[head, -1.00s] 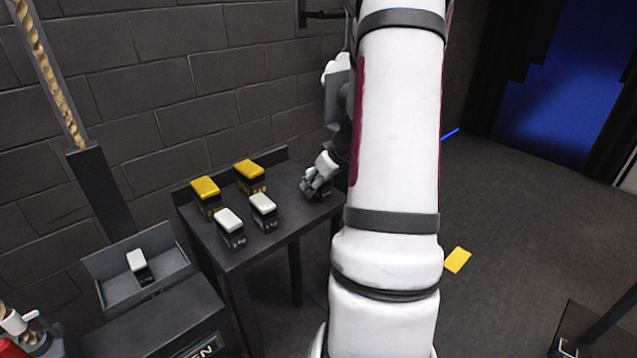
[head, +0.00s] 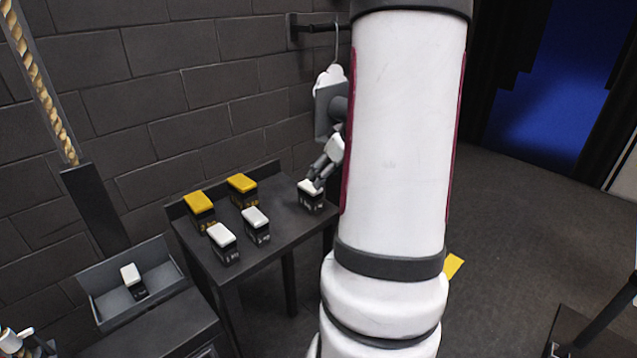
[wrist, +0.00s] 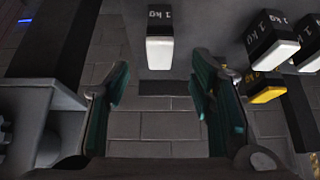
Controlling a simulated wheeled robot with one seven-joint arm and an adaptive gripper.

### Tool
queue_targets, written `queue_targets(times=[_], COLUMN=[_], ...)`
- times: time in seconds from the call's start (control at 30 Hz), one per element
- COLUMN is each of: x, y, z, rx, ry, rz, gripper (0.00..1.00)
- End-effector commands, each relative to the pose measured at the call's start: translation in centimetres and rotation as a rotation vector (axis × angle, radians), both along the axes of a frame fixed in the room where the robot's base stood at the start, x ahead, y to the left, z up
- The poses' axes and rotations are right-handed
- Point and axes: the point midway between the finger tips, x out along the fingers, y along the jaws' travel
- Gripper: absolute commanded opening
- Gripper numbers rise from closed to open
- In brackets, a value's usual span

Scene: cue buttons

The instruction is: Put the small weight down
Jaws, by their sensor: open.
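The small weight (head: 311,198), a black block with a white top, stands upright on the dark table (head: 262,262) near its right end. In the wrist view the same weight (wrist: 163,40) is marked 1 KG and stands just beyond the gap between the fingers. My gripper (head: 319,181) is above and close to the weight. In the wrist view its two green-padded fingers (wrist: 161,88) are spread wide, with nothing between them. In the head view I cannot tell whether a fingertip still touches the weight's top.
Two white-topped weights (head: 223,244) (head: 256,225) and two yellow-topped weights (head: 199,208) (head: 242,188) stand left on the table. Another white-topped weight (head: 131,281) sits in a grey tray (head: 165,280). A brick wall (head: 180,95) rises behind the table.

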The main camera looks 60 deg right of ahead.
Motion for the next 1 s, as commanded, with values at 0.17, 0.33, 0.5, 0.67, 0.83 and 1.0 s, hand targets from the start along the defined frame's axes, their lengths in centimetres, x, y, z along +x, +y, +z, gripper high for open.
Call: queue_targets(times=[0.17, 0.33, 0.5, 0.67, 0.83, 1.0], x=[2.2, 4.7, 2.3, -3.1, -9.4, -13.2], y=[4.6, 16.5, 28.1, 35.8, 39.5, 40.1], z=[2.4, 6.4, 8.9, 9.9, 9.8, 9.3], rx=[0.033, 0.12, 0.185, 0.183, 0.127, 0.073], ry=[-0.004, 0.035, 0.139, 0.254, 0.348, 0.383], rz=[0.06, 0.184, 0.276, 0.314, 0.298, 0.257], gripper=[0.5, 0.5, 0.5, 0.5, 0.5, 0.5])
